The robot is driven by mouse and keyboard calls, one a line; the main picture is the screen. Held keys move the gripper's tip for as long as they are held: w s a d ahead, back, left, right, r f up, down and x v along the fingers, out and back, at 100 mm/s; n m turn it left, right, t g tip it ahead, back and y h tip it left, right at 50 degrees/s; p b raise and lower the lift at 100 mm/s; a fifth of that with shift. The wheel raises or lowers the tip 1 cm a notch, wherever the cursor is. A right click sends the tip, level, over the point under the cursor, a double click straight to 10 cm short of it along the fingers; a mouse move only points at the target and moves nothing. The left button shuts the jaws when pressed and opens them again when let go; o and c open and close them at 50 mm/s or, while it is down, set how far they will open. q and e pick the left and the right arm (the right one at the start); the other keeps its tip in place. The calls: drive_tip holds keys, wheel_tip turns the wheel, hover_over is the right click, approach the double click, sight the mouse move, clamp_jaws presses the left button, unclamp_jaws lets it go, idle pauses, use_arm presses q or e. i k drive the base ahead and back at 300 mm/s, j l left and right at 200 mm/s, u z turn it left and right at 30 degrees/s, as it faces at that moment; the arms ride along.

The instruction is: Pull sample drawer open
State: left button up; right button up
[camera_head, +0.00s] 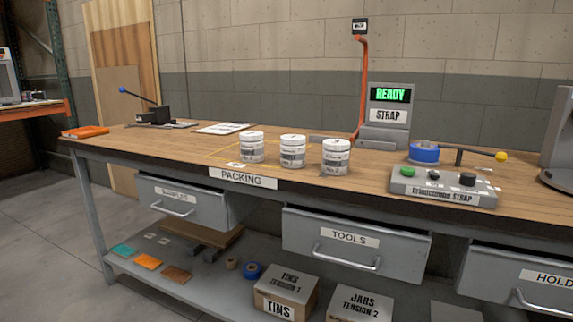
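The sample drawer (183,201) is a grey metal drawer labelled "SAMPLES" under the left part of the packing bench. Its bar handle (173,208) runs along the lower front. The drawer looks shut or nearly so; I cannot tell exactly. Neither of my grippers shows in the head view, and nothing touches the drawer's handle.
Grey drawers labelled "TOOLS" (354,243) and "HOLD" (530,276) hang to the right. Three white tins (293,151) stand on the wooden benchtop (370,186). A lower shelf (208,284) carries boxes, tape rolls and coloured cards. Open floor (45,255) lies at the left.

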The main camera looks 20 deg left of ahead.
sight(202, 205)
drive_tip(key=u, duration=1.45)
